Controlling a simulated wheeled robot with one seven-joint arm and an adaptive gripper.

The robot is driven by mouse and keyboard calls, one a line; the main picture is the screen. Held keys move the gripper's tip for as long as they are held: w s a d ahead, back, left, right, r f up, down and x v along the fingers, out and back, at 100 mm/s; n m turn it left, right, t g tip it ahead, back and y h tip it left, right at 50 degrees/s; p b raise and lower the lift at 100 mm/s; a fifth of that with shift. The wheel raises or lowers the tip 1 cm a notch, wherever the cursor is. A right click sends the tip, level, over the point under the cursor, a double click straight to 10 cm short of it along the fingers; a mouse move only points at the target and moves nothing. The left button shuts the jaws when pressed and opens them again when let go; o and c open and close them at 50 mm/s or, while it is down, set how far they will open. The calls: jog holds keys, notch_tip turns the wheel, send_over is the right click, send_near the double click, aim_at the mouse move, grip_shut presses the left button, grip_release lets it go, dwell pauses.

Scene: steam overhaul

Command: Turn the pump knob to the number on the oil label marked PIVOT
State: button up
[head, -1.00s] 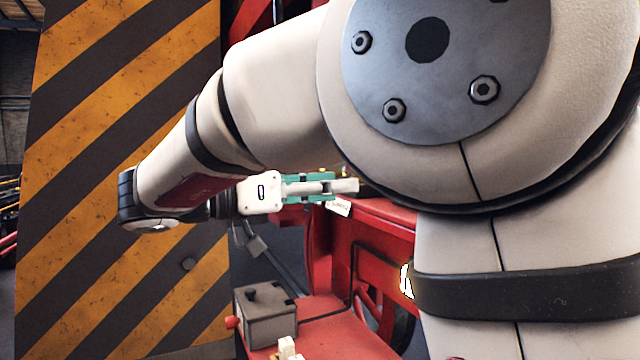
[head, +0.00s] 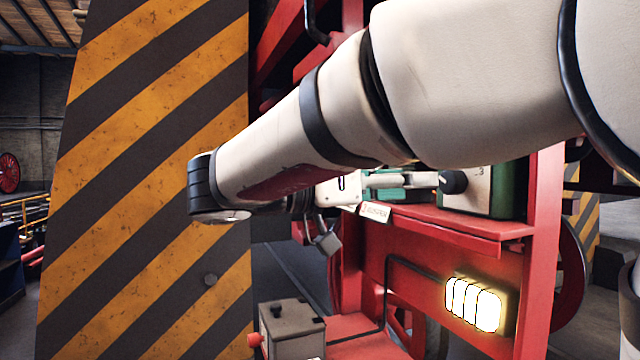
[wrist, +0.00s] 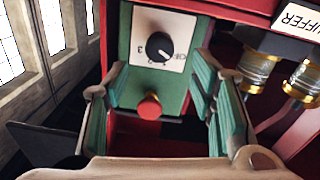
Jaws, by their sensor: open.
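The pump is a green box (head: 508,190) with a pale dial plate and a black knob (head: 453,182) on its face. In the wrist view the round black knob (wrist: 159,46) sits on the dial plate (wrist: 183,28), with small numbers around its lower left side. A white mark on the knob seems to point lower right, but is too small to be sure. A red button (wrist: 149,107) is below it. My gripper (wrist: 160,68) is open, its green-padded fingers either side of the button, short of the knob. In the head view my gripper (head: 405,184) faces the knob. No label reading PIVOT is legible.
A white label ending in "UFFER" (wrist: 300,18) is above brass-and-glass oilers (wrist: 258,72) at right in the wrist view. The pump stands on a red shelf (head: 460,222). A lit lamp (head: 475,304) and grey box (head: 291,330) are below. A striped panel (head: 150,150) is at left.

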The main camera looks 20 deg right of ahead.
aim_at(446, 181)
jog(key=d+p, duration=0.1)
jog(key=d, duration=0.7)
jog(key=shift+d+p, duration=0.15)
jog(key=shift+p, duration=0.2)
jog(key=c, duration=1.1)
